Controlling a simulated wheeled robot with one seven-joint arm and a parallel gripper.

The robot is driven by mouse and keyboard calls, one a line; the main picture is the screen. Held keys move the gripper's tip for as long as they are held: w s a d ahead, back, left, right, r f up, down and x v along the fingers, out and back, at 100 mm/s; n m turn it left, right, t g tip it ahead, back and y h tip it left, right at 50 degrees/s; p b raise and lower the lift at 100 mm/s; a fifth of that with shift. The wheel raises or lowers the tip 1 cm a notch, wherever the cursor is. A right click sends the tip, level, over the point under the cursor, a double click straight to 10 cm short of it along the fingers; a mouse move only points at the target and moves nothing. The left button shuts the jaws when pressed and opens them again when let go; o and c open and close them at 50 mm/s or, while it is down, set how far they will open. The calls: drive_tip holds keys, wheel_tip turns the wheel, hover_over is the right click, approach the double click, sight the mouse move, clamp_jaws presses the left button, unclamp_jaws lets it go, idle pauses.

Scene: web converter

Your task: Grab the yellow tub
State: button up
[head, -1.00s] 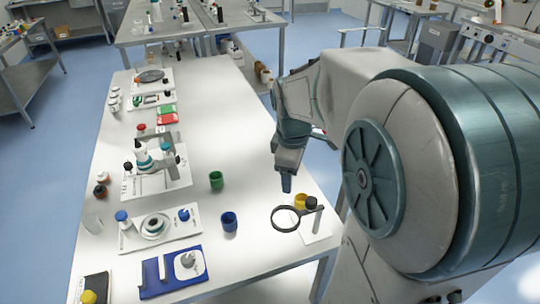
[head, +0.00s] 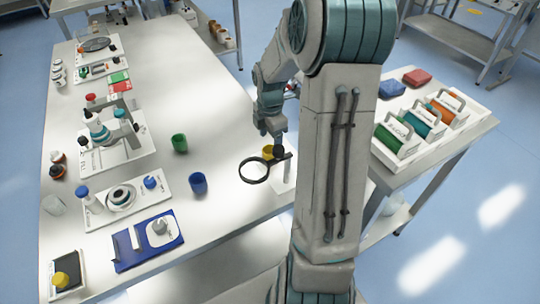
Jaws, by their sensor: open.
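The yellow tub (head: 267,152) stands near the right edge of the white table, just behind the black magnifier (head: 255,170). Only part of it shows, as the magnifier's dark knob and my gripper are close in front of it or beside it. My gripper (head: 277,138) points down right at the tub, its tips just above or beside it. The jaws are open and hold nothing that I can see. I cannot tell whether they touch the tub.
A green cup (head: 180,143) and a blue cup (head: 198,183) stand to the left. A blue board (head: 147,241) and a tray with a yellow-topped item (head: 62,281) lie nearer. A side table at right holds coloured spools (head: 399,135). The table's front right is clear.

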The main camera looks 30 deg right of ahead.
sight(270, 150)
drive_tip(key=shift+w+f, duration=0.15)
drive_tip(key=shift+f, duration=2.9)
drive_tip(key=shift+c, duration=0.2)
drive_tip(key=c, duration=1.1)
drive_tip(key=shift+r, duration=0.1)
